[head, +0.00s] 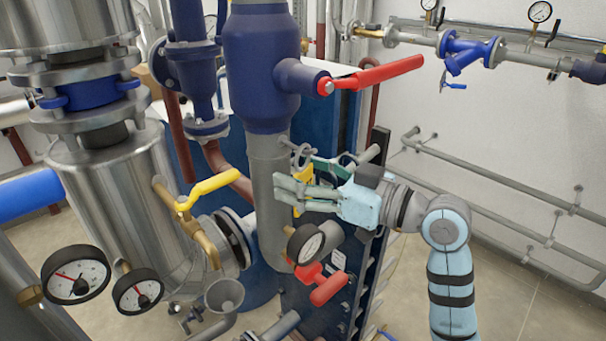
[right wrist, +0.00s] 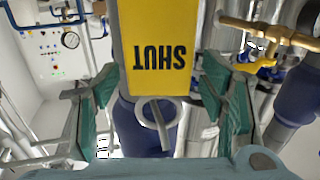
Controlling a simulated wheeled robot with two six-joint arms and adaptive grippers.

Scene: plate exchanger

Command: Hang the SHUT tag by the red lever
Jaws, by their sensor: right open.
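The yellow SHUT tag (right wrist: 160,50) shows large in the right wrist view, its lettering upside down, with a grey ring (right wrist: 157,125) at its lower edge there. In the head view, a small part of the tag (head: 303,174) shows beside the grey vertical pipe, mostly hidden by my gripper. My right gripper (head: 297,174) is open, with its green-padded fingers to either side of the tag; I see no grip on it. The red lever (head: 378,73) sticks out to the right from the blue valve body, above my gripper. My left gripper is not in view.
A second red handle (head: 328,287) and a round gauge (head: 305,244) sit below my right gripper. A yellow lever (head: 208,189) is left of the grey pipe (head: 268,190). Wall pipes run at the right, with open space before them.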

